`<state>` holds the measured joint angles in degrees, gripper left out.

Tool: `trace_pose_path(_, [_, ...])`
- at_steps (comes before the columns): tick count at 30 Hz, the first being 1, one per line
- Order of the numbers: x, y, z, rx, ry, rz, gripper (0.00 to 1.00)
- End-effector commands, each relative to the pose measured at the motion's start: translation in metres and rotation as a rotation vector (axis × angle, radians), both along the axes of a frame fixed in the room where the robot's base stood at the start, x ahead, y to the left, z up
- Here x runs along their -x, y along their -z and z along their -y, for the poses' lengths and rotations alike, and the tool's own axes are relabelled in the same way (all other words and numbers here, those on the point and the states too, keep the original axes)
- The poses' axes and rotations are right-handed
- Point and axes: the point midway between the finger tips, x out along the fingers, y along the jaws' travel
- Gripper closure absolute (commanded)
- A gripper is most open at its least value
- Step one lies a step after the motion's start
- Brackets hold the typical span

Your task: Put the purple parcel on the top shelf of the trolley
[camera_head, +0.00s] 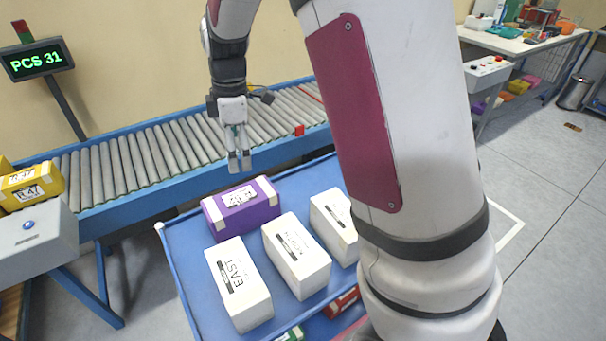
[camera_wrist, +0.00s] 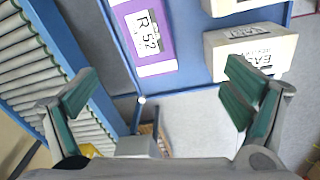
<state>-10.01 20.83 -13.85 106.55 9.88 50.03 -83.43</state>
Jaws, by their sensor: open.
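The purple parcel (camera_head: 240,205) has white end bands and a label. It lies on the blue top shelf of the trolley (camera_head: 190,268), at the back left, behind the white parcels. In the wrist view the purple parcel (camera_wrist: 146,38) shows its label "R 52" on the shelf (camera_wrist: 190,50). My gripper (camera_head: 239,162) hangs above and behind the purple parcel, near the conveyor's front edge, apart from it. In the wrist view its two green-padded fingers (camera_wrist: 160,105) stand wide apart with nothing between them.
White parcels (camera_head: 240,283), (camera_head: 296,254) and (camera_head: 335,222) stand on the top shelf; red and green items lie below. A roller conveyor (camera_head: 130,158) runs behind, with yellow parcels (camera_head: 32,185) at its left end. My arm hides the trolley's right part.

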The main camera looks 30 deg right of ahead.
Motion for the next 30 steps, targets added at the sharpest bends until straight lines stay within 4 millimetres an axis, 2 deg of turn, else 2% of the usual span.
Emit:
trace_pose_path(1, [0.015, -0.022, 0.0, -0.018, 0.07, 0.024, 0.05])
trace_pose_path(6, [0.066, -0.07, -0.001, -0.067, 0.315, 0.07, 0.05])
trace_pose_path(13, [0.141, -0.114, -0.001, -0.133, 0.636, 0.136, 0.05])
trace_pose_path(18, [0.198, -0.128, 0.0, -0.182, 0.872, 0.188, 0.05])
trace_pose_path(24, [0.253, -0.129, 0.002, -0.234, 1.116, 0.25, 0.05])
trace_pose_path(30, [0.279, -0.123, 0.004, -0.266, 1.25, 0.286, 0.05])
